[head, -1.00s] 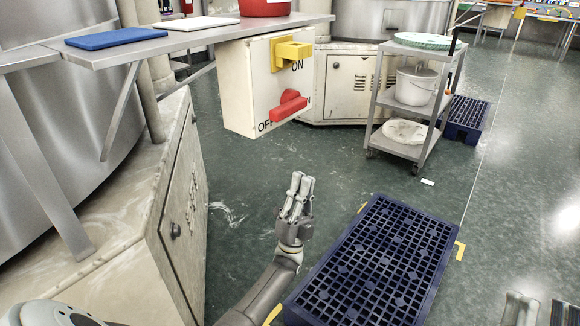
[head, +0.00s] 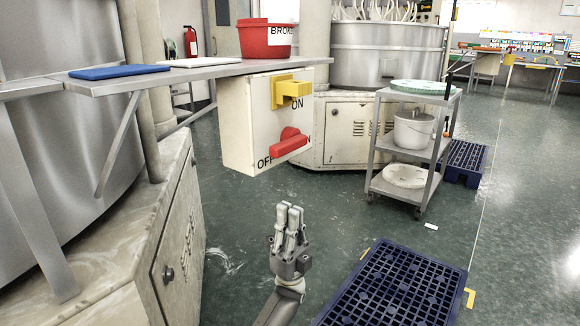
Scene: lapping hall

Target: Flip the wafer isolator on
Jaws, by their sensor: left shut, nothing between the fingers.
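The wafer isolator is a cream box (head: 238,125) hanging under the front of a metal shelf. It carries a red rotary handle (head: 288,143) between the printed words ON, above, and OFF, at lower left. The handle lies slanted, its left end low near OFF. A yellow bracket (head: 291,90) sits above the handle, beside ON. My left gripper (head: 289,208) points up, below the box and apart from it, its fingers together and empty. My right gripper is not in view.
The shelf (head: 215,71) holds a blue board (head: 118,72), a white board (head: 199,62) and a red tub (head: 266,42). A dark blue pallet (head: 395,292) lies at lower right. A grey trolley (head: 408,185) stands behind it.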

